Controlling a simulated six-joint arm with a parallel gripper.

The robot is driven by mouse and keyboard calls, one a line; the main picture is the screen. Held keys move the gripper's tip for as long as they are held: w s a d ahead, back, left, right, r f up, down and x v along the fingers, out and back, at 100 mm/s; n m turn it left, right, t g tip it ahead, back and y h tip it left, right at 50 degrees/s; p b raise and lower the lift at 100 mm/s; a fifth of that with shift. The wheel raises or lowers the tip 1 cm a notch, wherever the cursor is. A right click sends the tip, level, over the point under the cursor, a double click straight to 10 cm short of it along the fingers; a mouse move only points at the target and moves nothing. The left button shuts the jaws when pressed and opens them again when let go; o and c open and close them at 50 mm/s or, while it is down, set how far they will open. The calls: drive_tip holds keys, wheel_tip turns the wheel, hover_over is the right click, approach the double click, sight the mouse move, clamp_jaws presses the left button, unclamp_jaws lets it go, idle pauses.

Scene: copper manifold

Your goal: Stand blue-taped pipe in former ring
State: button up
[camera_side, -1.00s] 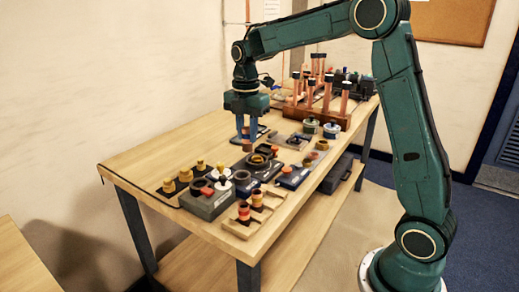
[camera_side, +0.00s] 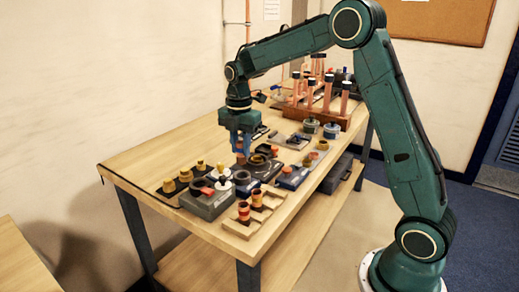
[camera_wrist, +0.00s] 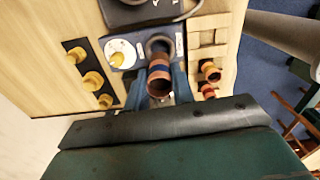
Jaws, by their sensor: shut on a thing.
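My gripper (camera_side: 241,143) points down over the front half of the bench, above the fixtures. In the wrist view, its two blue fingers (camera_wrist: 160,92) are closed on the sides of a copper pipe (camera_wrist: 160,66) with a blue tape band. The pipe's near end is open and faces the camera. The pipe hides part of this ring. I cannot tell whether the pipe touches it or is inside it.
Several yellow fittings (camera_side: 184,176) stand on a dark strip at the left. A wooden tray (camera_side: 240,228) holds red-taped pieces at the front edge. A rack of copper pipes (camera_side: 325,118) stands farther back. The bench is bare near its left end.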

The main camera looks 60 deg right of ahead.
sight(240, 142)
drive_tip(key=shift+f, duration=1.5)
drive_tip(key=shift+f, duration=0.1)
drive_tip(key=shift+f, duration=0.95)
drive_tip(key=shift+f, duration=0.65)
idle(0.8)
drive_tip(key=o, duration=0.7)
drive_tip(key=shift+r, duration=0.15)
drive_tip(key=shift+r, duration=5.4)
